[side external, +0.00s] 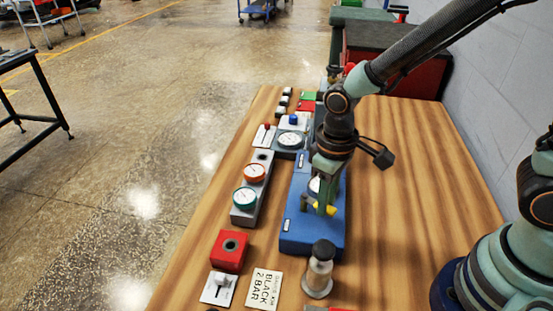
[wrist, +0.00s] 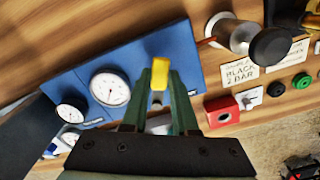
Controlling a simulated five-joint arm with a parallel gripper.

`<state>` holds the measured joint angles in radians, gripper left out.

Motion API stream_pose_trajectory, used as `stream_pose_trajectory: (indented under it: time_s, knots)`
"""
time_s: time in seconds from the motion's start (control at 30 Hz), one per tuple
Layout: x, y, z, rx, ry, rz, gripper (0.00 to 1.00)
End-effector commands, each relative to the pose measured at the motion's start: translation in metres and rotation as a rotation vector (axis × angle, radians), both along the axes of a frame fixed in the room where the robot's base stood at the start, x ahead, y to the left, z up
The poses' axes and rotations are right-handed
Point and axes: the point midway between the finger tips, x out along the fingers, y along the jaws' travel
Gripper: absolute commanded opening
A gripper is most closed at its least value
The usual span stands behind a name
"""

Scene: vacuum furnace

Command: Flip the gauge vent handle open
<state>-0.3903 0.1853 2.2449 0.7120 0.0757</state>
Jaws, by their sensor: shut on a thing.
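The yellow handle (side external: 328,210), which looks like the gauge vent handle, sits at the near part of a blue panel (side external: 300,238). It also shows in the wrist view (wrist: 160,73), between my fingertips. My gripper (side external: 319,204) reaches down from above and is shut on the handle; its fingers partly hide it in the side view. In the wrist view my gripper (wrist: 160,80) has its two green fingers on either side of the handle. The blue panel (wrist: 188,42) carries a white dial gauge (wrist: 110,88) to the left of the handle.
A metal cylinder with a black top (side external: 321,265) stands close in front of the panel. A red block (side external: 230,251) and a "BLACK 2 BAR" sign (side external: 264,289) lie nearby. A grey gauge strip (side external: 251,191) runs along the left. The table's right part (side external: 410,180) is clear.

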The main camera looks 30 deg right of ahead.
Motion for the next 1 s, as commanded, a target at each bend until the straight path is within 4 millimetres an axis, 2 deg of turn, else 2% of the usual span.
stream_pose_trajectory:
  time_s: [0.37, 0.8, 1.0]
  knots:
    - [0.002, -0.002, 0.001, 0.001, -0.003, 0.032, 0.00]
    - [0.012, -0.018, 0.001, 0.001, -0.005, 0.416, 0.00]
    - [0.014, -0.020, 0.001, 0.001, -0.005, 0.486, 0.00]
